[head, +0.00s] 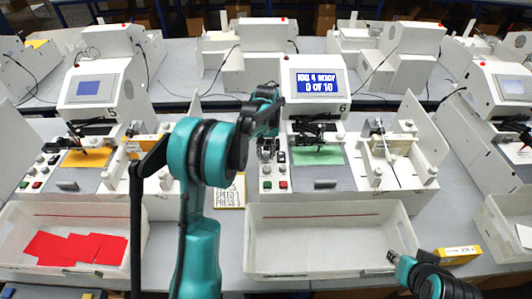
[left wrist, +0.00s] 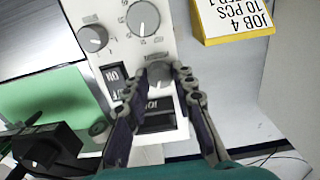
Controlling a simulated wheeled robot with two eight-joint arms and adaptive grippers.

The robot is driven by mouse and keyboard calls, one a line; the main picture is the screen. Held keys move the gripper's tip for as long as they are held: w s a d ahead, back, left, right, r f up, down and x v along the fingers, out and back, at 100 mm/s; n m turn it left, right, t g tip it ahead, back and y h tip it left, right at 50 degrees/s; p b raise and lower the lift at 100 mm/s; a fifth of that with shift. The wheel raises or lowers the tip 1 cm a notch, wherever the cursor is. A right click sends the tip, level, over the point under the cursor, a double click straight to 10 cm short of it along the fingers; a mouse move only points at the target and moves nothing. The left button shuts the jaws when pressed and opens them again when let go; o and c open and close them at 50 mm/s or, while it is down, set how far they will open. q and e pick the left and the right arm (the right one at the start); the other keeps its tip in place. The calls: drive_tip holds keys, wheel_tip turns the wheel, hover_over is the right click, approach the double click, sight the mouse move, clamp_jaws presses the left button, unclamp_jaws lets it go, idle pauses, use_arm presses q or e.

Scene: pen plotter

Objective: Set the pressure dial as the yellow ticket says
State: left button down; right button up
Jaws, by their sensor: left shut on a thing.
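The yellow ticket (head: 230,192) lies in front of the middle machine, partly hidden by my left arm; its lower lines read "SPEED 1" and "PRESS 3". In the left wrist view the ticket (left wrist: 238,20) shows "JOB 4" and "10 PCS". My left gripper (head: 267,152) is at the middle machine's control panel. Two other dials (left wrist: 143,18) (left wrist: 93,38) are clear of the fingers. My right gripper (head: 400,262) is low at the right, its fingers unclear.
The middle machine's screen (head: 316,81) reads "JOB 4 READY" and "0 OF 10". A rocker switch (left wrist: 115,78) sits beside the held dial. A green sheet (head: 318,156) lies on the bed. An empty white bin (head: 320,265) stands in front; a yellow box (head: 459,254) is at its right.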

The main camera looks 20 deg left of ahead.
sight(266, 155)
use_arm(q)
drive_tip(key=c, duration=1.3)
unclamp_jaws()
drive_tip(key=shift+o, duration=0.2)
wheel_tip(266, 155, up, 12)
